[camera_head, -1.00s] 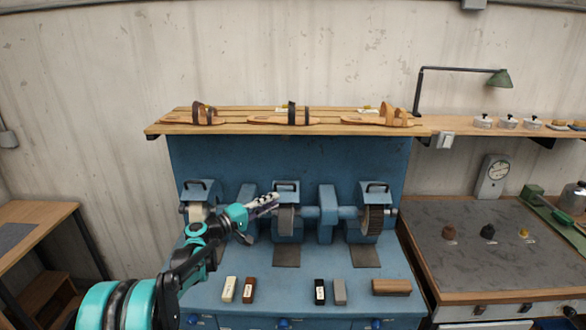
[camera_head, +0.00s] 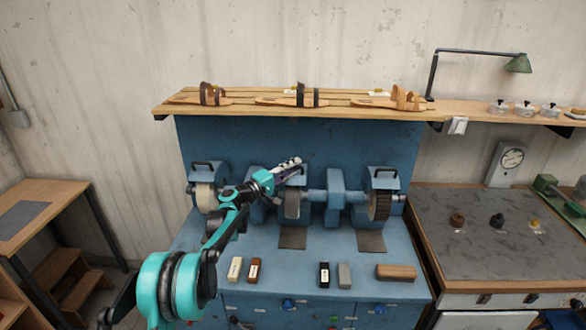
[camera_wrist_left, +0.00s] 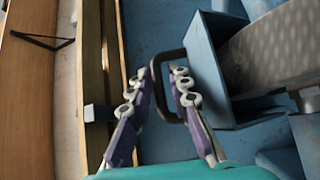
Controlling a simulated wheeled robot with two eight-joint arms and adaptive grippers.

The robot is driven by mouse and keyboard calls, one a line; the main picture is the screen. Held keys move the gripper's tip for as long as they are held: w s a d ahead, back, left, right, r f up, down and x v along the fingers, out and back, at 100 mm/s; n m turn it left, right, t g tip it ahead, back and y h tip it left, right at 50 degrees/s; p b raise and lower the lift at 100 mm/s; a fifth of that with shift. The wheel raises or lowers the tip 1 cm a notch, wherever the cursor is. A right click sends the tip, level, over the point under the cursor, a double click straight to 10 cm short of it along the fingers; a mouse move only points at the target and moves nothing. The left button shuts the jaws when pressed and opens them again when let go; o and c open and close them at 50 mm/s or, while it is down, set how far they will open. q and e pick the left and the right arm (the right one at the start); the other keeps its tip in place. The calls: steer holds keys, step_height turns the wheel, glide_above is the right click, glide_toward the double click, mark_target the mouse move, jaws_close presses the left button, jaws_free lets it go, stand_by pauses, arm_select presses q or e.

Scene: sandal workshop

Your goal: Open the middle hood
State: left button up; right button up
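The middle hood (camera_head: 302,181) is a blue cover over the middle grinding wheel (camera_head: 292,206), largely hidden behind my left gripper in the head view. In the left wrist view the hood (camera_wrist_left: 213,72) shows as a blue box with a dark U-shaped handle (camera_wrist_left: 157,100), with the grey wheel (camera_wrist_left: 268,55) at its right. My left gripper (camera_head: 291,163) is at the hood's handle. Its fingertips (camera_wrist_left: 161,73) are apart, one on each side of the handle's bar; whether they touch it I cannot tell. The hood looks closed. My right gripper is out of view.
The left hood (camera_head: 208,173) and right hood (camera_head: 383,178) stand on either side. A wooden shelf (camera_head: 240,108) with sandals runs above. Small blocks, such as a brown one (camera_head: 396,272), lie on the bench front.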

arm_select(q)
jaws_close()
steer(key=shift+w+r, duration=0.1)
steer(key=shift+r, duration=0.15)
steer(key=shift+n+g+y, duration=0.6)
steer(key=shift+n, duration=0.2)
steer(key=w+r+p, duration=0.3)
steer(key=p, duration=0.1)
steer(key=shift+w+r+p, duration=0.2)
steer(key=shift+p, duration=0.1)
steer(key=shift+n+g+y, duration=0.4)
steer(key=shift+n+g, duration=0.2)
steer(key=shift+n, duration=0.1)
steer(key=w+p, duration=0.1)
steer(key=w+r+p, duration=0.1)
steer(key=w+p, duration=0.1)
steer(key=w+r+p, duration=0.1)
steer(key=p, duration=0.1)
steer(key=shift+w, duration=0.35)
steer(key=shift+w+p, duration=0.6)
steer(key=shift+w, duration=0.05)
